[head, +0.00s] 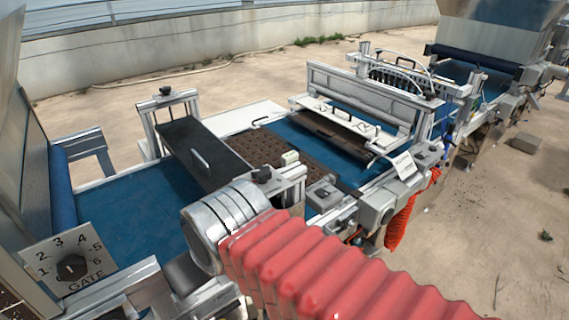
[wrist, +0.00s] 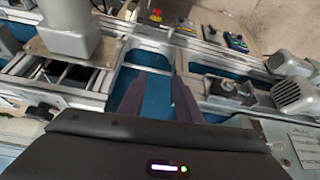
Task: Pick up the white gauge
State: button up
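I cannot pick out the white gauge with certainty in either view. A small pale block (head: 290,158) sits on the near rail beside the brown cell tray in the head view; it is too small to tell what it is. A white label plate (head: 406,166) stands tilted farther right along the machine. My gripper (wrist: 157,92) shows in the wrist view with two dark fingers apart and nothing between them. It is above the machine, with blue belt and metal frame beneath. The gripper cannot be made out in the head view.
The brown cell tray (head: 262,148) lies on the blue belt (head: 140,208). A dark plate (head: 205,150) with a handle crosses the belt. A numbered gate dial (head: 71,267) is at front left. Two grey motors (wrist: 300,95) stand at right in the wrist view. Bare floor lies beyond.

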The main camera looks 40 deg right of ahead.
jog(key=shift+o, duration=0.5)
jog(key=shift+o, duration=0.6)
jog(key=shift+d, duration=0.15)
jog(key=o, duration=0.8)
jog(key=w+d+r+t+h, duration=0.1)
jog(key=w+d+r, duration=0.1)
jog(key=w+d, duration=0.3)
jog(key=w+d+r+m+t+h, duration=0.1)
jog(key=w+d+r+h, duration=0.1)
jog(key=w+d, duration=0.3)
jog(key=w+d+r+m+h, duration=0.1)
jog(key=w+d+r, duration=0.1)
jog(key=w+d, duration=0.3)
jog(key=shift+d+t+h, duration=0.3)
jog(key=shift+d+t, duration=0.1)
jog(key=shift+d, duration=0.55)
jog(key=shift+o, duration=0.2)
jog(key=t, duration=0.4)
send_over(290, 158)
jog(key=s+a, duration=0.3)
notch_tip(290, 158, down, 13)
jog(key=s+d+f+y, duration=0.1)
jog(key=f, duration=0.1)
jog(key=s+d+f+y, duration=0.1)
jog(key=f, duration=0.2)
jog(key=s+d+f+t+y, duration=0.1)
jog(key=f, duration=0.2)
jog(key=shift+d+n, duration=0.3)
